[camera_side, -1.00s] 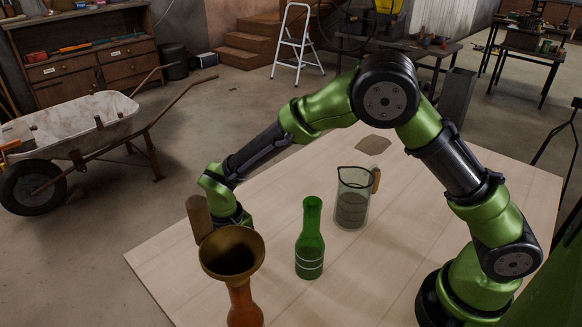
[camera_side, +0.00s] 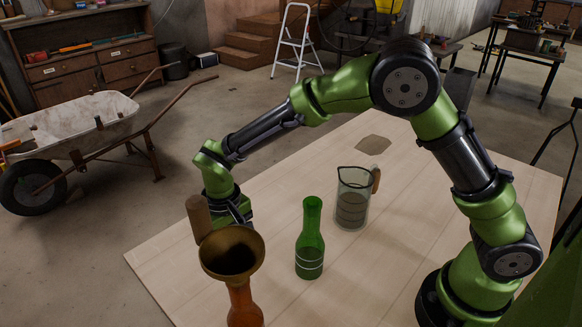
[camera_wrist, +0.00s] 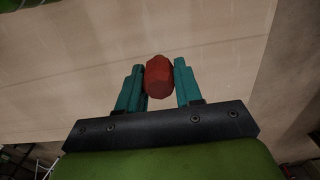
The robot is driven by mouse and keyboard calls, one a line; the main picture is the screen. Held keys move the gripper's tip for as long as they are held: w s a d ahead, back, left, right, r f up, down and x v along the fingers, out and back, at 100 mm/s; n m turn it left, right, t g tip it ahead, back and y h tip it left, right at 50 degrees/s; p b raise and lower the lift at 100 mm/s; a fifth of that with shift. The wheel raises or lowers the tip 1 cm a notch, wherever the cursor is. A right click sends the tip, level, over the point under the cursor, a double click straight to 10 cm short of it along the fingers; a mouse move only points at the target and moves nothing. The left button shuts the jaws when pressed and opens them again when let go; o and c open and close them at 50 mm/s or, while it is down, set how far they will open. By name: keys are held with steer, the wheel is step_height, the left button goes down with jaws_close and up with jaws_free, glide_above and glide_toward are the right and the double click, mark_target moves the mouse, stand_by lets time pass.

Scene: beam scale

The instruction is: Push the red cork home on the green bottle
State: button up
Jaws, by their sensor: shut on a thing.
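The green bottle (camera_side: 310,240) stands upright on the pale wooden table, with its narrow mouth open and no cork in it. My gripper (camera_wrist: 160,82) has its two teal fingers closed on the red cork (camera_wrist: 159,77) in the wrist view. In the side view my gripper (camera_side: 236,214) points down at the left part of the table, left of and beyond the green bottle. Its fingertips are partly hidden behind the brass funnel, and the cork cannot be seen there.
The brass funnel (camera_side: 250,238) sits on an orange bottle (camera_side: 243,305) at the front left, with a brown cylinder (camera_side: 199,215) beside it. A glass jug (camera_side: 352,208) stands behind the green bottle. A flat brown patch (camera_side: 374,145) lies at the back.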

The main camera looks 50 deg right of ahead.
steer(key=r, duration=0.8)
steer(key=shift+w+d+r, duration=0.3)
steer(key=shift+d+r, duration=0.1)
steer(key=s+d+r, duration=1)
steer(key=s+r, duration=0.2)
steer(key=r, duration=0.2)
steer(key=shift+s, duration=0.15)
steer(key=shift+f, duration=2.75)
steer(key=shift+f, duration=0.25)
steer(key=shift+f, duration=1.15)
